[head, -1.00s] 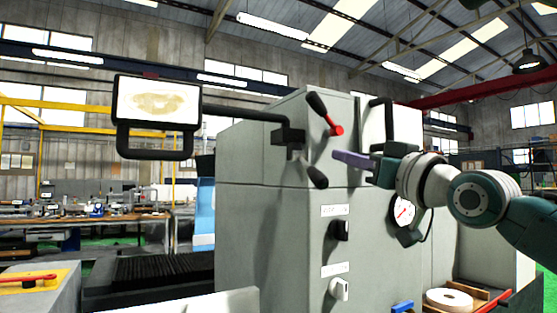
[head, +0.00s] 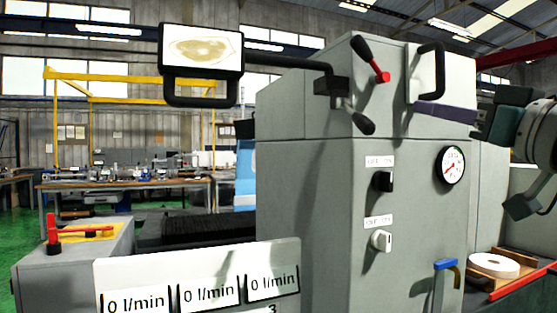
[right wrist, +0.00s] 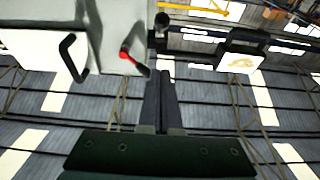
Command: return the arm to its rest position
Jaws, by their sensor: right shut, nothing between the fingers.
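My right gripper (head: 418,107) reaches in from the right in the head view, its long purple-grey fingers pointing left in front of the machine's upper front. Its fingers show shut and empty in the right wrist view (right wrist: 162,74). My right arm (head: 537,135) is bent at the right edge of the head view. The fingertips appear below the black door handle (head: 436,72) and right of the black-knobbed lever with a red grip (head: 381,77); whether they touch the panel I cannot tell. My left gripper is out of view.
The grey grinder cabinet (head: 310,190) fills the middle. A screen on an arm (head: 201,48) juts out left. A gauge (head: 452,165) and a wooden tray with a white wheel (head: 494,265) are at right. A flow-meter panel (head: 200,285) stands in front.

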